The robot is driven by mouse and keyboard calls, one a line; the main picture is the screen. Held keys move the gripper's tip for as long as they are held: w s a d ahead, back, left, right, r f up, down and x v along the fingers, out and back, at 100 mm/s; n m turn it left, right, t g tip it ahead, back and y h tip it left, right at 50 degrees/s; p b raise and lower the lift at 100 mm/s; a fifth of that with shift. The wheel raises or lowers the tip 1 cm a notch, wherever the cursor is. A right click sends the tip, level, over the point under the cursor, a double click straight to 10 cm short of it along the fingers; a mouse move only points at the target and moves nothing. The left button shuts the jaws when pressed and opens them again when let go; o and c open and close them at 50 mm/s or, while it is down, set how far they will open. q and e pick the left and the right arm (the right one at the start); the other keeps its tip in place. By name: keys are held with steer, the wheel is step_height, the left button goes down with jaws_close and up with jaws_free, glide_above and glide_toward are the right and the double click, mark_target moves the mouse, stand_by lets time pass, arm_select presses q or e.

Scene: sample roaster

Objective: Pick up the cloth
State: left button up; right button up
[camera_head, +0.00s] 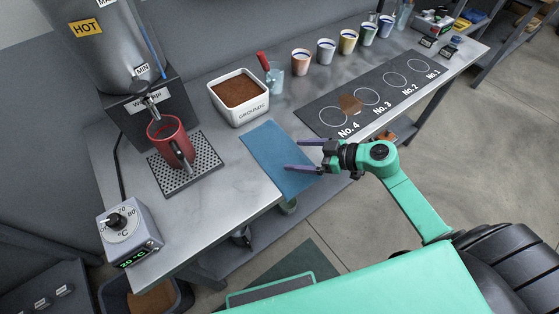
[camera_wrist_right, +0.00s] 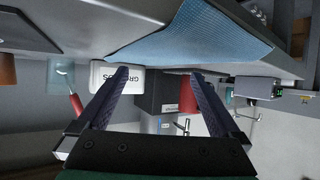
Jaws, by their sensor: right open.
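Whether a finger touches the cloth I cannot tell. My left gripper is not in view.
A white grounds container (camera_head: 238,113) stands behind the cloth. A red mug (camera_head: 170,145) sits on the drip tray (camera_head: 205,168) at left. A dark numbered mat (camera_head: 315,119) lies to the right, with several cups behind it. A temperature box (camera_head: 128,235) stands front left.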

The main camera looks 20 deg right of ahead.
mark_target(275, 155)
steer(key=x, duration=0.3)
steer(key=shift+w+a, duration=0.2)
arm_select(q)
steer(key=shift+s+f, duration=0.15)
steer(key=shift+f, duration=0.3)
arm_select(e)
steer(key=shift+w+a+f, duration=0.1)
steer(key=shift+a+f, duration=0.05)
steer(key=shift+w+a+f+p, duration=0.1)
steer(key=shift+w+a+p, duration=0.1)
steer(key=shift+p, duration=0.1)
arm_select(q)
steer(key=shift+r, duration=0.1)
arm_select(e)
steer(key=shift+s+f, duration=0.15)
steer(key=shift+f, duration=0.05)
jaws_close()
arm_select(q)
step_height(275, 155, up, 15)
steer(key=p, duration=1.4)
arm_select(e)
step_height(275, 155, up, 12)
